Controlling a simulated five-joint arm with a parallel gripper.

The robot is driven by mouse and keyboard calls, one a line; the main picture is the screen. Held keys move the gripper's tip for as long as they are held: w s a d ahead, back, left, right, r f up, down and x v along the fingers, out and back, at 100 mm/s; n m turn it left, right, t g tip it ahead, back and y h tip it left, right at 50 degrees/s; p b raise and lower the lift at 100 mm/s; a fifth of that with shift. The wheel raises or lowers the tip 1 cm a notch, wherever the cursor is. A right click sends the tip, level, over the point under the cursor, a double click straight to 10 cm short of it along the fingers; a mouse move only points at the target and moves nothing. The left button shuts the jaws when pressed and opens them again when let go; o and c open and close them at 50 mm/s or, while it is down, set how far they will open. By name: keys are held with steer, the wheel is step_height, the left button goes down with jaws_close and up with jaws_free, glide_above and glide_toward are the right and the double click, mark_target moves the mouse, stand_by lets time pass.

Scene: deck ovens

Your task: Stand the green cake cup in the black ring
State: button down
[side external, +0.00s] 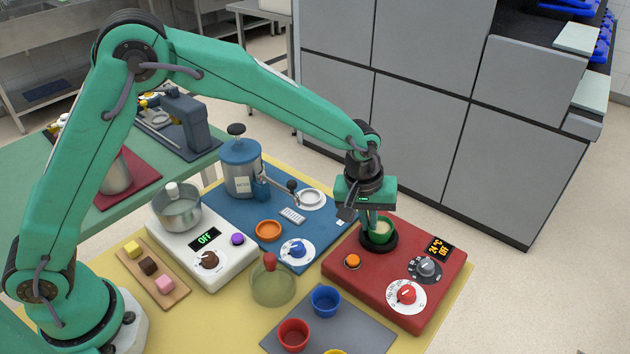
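The green cake cup (379,234) is upright at the black ring (378,247), on the left part of the red appliance's top. Pale contents show inside the cup. The ring shows around the cup's lower part; whether the cup's base rests fully down in it is hard to tell. My gripper (366,215) points down right over the cup, with a dark finger part to the left and a green part reaching the cup's rim. The contact between fingers and cup is too small to make out, so I cannot tell whether it grips the cup.
The red appliance (345,268) carries an orange button, two dials and a display. Blue (325,301) and red (293,335) cups stand on a grey mat (360,331). A glass dome (273,285), a white scale-like unit with a pot, and a blue dispenser (240,168) stand left.

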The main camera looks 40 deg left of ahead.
steer(key=shift+f, duration=0.2)
steer(key=c, duration=1.9)
jaws_free()
steer(key=shift+r, duration=0.1)
step_height(320, 180, up, 11)
steer(key=s+a, duration=0.1)
steer(key=s, duration=0.1)
